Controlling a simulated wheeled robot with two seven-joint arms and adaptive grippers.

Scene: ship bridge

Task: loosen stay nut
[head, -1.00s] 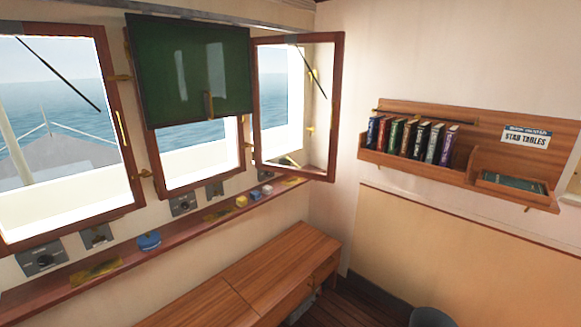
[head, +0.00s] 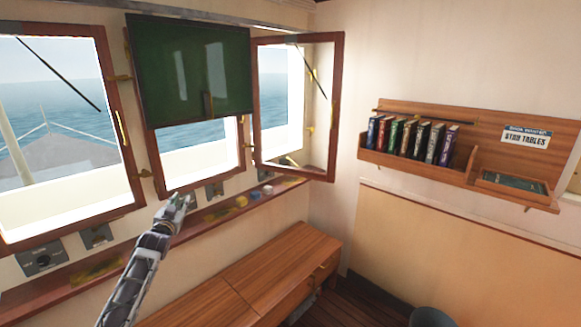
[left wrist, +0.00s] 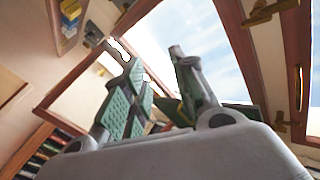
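The right-hand window (head: 336,110) stands swung open, with a brass stay (head: 288,160) low in its opening. I cannot pick out the stay nut for certain. My left gripper (head: 182,202) is in front of the sill, below the middle window, well to the left of the open window. In the left wrist view its two fingers (left wrist: 150,62) are apart with nothing held between them. Wooden window frames and a brass fitting (left wrist: 268,12) show beyond them. My right gripper is in neither view.
A red-brown ledge (head: 215,217) with small items runs under the windows. A wooden counter (head: 250,275) is below. A bookshelf (head: 485,140) hangs on the right wall.

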